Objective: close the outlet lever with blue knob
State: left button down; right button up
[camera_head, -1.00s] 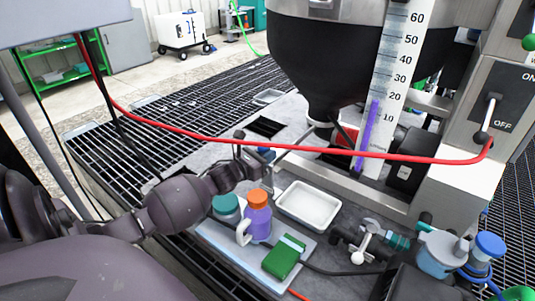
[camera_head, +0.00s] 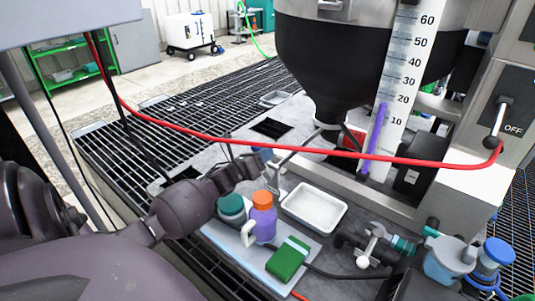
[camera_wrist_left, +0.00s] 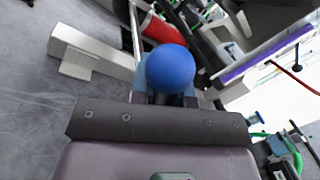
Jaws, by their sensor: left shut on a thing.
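The blue knob (camera_wrist_left: 170,68) sits between the fingers of my left gripper in the left wrist view. In the head view my left gripper (camera_head: 254,160) is beside the bottom outlet of the dark hopper (camera_head: 335,75), and only a little of the blue knob shows behind its fingers. The gripper is shut on the knob. A thin metal lever (camera_head: 300,147) runs from near the fingers up to the outlet. The fingers hide the lever's outer end. My right gripper is not in view.
A red hose (camera_head: 300,153) crosses in front of the hopper and close to my left gripper. Below are an orange-capped purple bottle (camera_head: 264,222), a teal-capped jar (camera_head: 231,208), a white tray (camera_head: 314,207) and a green box (camera_head: 288,259). Dark grating (camera_head: 130,145) lies at left.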

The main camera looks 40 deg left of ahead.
pick_arm(q)
jog(key=shift+w+a+r+n, duration=0.2)
jog(key=shift+a+r+n, duration=0.15)
jog(key=shift+r, duration=0.4)
jog(key=c, duration=1.2)
grip_release()
jog(key=shift+o, duration=0.5)
jog(key=s+f, duration=0.1)
jog(key=s, duration=1)
jog(key=shift+a+f+p, duration=0.35)
jog(key=shift+f+p, duration=0.05)
jog(key=shift+p, duration=0.05)
jog(key=shift+c, duration=0.3)
